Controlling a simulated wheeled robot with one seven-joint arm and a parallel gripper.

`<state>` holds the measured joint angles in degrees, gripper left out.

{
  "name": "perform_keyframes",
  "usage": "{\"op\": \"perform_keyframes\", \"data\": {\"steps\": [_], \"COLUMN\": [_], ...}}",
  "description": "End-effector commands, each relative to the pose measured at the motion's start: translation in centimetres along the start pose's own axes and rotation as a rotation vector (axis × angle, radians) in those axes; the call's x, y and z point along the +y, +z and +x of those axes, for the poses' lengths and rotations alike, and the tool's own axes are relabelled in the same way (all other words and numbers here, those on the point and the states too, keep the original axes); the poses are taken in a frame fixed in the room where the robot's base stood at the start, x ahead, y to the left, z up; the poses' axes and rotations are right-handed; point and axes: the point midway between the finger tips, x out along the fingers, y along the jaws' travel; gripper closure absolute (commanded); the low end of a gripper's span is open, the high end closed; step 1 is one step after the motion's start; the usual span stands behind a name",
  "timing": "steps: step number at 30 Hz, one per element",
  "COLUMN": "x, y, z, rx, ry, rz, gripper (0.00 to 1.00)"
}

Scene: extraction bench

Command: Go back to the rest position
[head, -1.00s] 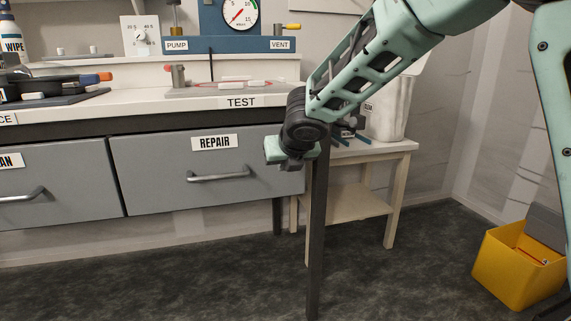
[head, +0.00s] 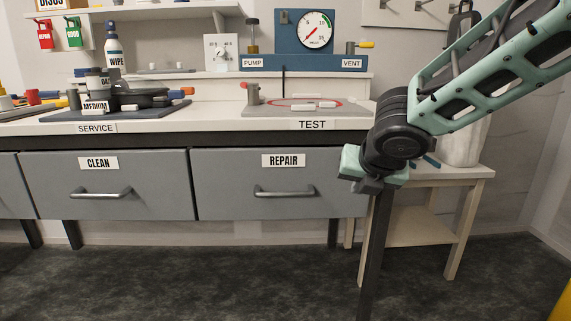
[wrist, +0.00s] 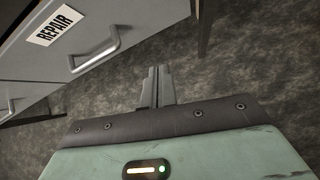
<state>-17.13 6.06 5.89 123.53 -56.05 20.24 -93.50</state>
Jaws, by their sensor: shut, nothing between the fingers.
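My gripper shows in the wrist view (wrist: 157,88), its two fingers together with nothing between them, pointing out over the dark floor. In the head view my gripper (head: 368,184) hangs at the right end of the bench, in front of the bench leg and just right of the REPAIR drawer (head: 225,205). The fingers are small and partly hidden there. In the wrist view the REPAIR drawer (wrist: 130,18) and its handle lie to the upper left, apart from the fingers.
The bench top (head: 215,121) carries a SERVICE mat (head: 60,116) with several items and a TEST board (head: 255,109). A gauge panel (head: 290,62) stands behind. A small side table (head: 455,175) with a whitish container stands behind my arm. The floor in front is clear.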

Motion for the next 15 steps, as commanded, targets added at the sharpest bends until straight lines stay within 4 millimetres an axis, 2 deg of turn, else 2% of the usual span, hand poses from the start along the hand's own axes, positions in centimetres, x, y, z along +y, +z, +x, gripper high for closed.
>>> {"op": "perform_keyframes", "data": {"steps": [5,9,15], "x": [0.0,-0.6,-1.7], "y": [-7.7,-14.2,-22.0], "z": [-2.5,-5.1,-8.8], "rx": [0.154,0.260,0.320], "ry": [-0.080,-0.228,-0.498], "rz": [0.572,1.055,1.603], "gripper": [1.00,1.00,1.00]}}
